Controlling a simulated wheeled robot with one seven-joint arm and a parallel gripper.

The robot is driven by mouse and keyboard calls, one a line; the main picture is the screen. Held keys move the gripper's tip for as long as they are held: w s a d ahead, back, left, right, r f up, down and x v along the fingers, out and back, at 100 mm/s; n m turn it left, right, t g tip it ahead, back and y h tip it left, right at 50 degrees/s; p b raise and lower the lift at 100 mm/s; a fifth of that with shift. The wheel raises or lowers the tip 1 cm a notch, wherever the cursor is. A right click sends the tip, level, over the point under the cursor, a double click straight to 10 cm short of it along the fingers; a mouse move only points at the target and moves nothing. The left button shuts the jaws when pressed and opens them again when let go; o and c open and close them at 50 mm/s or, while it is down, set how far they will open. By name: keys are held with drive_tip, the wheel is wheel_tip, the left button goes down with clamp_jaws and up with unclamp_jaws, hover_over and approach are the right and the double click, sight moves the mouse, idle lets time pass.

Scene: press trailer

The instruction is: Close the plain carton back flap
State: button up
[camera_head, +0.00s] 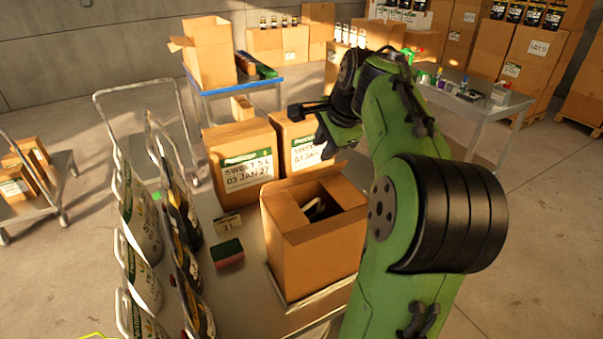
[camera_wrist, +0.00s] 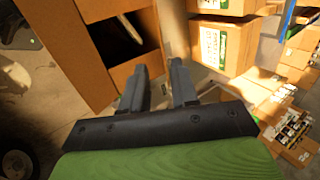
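The plain carton (camera_head: 318,260) is an open brown box on the cart in the middle of the head view. Its back flap (camera_head: 303,184) stands raised along the far edge. A pale item (camera_head: 315,209) shows inside the dark opening. In the wrist view the carton (camera_wrist: 65,40) fills the upper left, with its opening beside my fingers. My gripper (camera_head: 308,125) is above and behind the carton in the head view. Its two fingers are apart with nothing between them in the wrist view (camera_wrist: 158,75). I cannot tell whether a finger touches the flap.
Two closed labelled cartons (camera_head: 240,160) stand just behind. A green and red sponge (camera_head: 228,252) and a small labelled block (camera_head: 228,222) lie left of the carton. Several large bags (camera_head: 140,235) line the cart's left side. A steel table (camera_head: 475,105) stands at right.

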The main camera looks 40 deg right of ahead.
sight(306, 176)
drive_tip(key=x, duration=1.5)
drive_tip(key=shift+w+a+f, duration=0.1)
drive_tip(key=shift+w+f, duration=0.2)
drive_tip(key=shift+c, duration=0.2)
clamp_jaws()
